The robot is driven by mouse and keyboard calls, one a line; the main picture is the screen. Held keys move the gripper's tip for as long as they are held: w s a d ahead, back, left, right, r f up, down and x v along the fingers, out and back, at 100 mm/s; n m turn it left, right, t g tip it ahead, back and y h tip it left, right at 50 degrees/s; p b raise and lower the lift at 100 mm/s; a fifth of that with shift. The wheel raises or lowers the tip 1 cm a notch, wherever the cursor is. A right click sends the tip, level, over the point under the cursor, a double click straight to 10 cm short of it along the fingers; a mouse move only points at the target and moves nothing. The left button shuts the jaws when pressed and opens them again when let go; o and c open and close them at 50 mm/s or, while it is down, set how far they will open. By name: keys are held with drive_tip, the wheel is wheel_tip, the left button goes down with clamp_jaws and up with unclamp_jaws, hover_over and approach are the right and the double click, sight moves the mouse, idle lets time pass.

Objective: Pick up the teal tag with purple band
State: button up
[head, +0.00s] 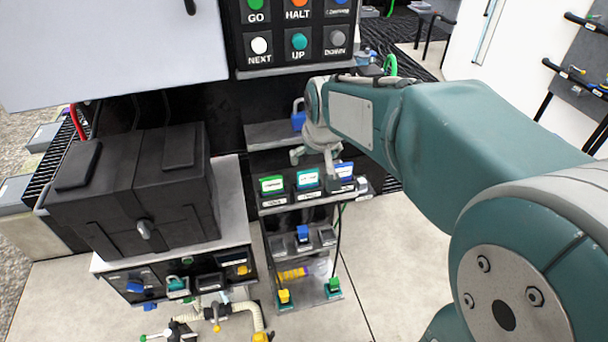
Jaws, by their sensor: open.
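A teal tag (307,180) with a white label stands in the middle slot of a small dark rack (305,200). A purple band on it is too small to make out. A green tag (271,185) stands to its left and a blue tag (344,171) to its right. My gripper (314,161) is open, pointing down, just above the teal tag in the picture. It appears empty and apart from the tags. The exact gap in depth cannot be told.
A black case (140,200) stands on the bench left of the rack. A button panel (298,35) hangs above. Below the rack are a shelf with a blue piece (302,233), and a yellow-purple cylinder (291,275). Pale floor (400,270) lies open at the right.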

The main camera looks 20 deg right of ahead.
sight(308, 174)
drive_tip(key=x, duration=1)
drive_tip(key=shift+w+a+f, duration=0.1)
drive_tip(key=shift+a+f, duration=0.05)
drive_tip(key=shift+f, duration=0.2)
drive_tip(key=shift+c, duration=0.3)
drive_tip(key=c, duration=0.9)
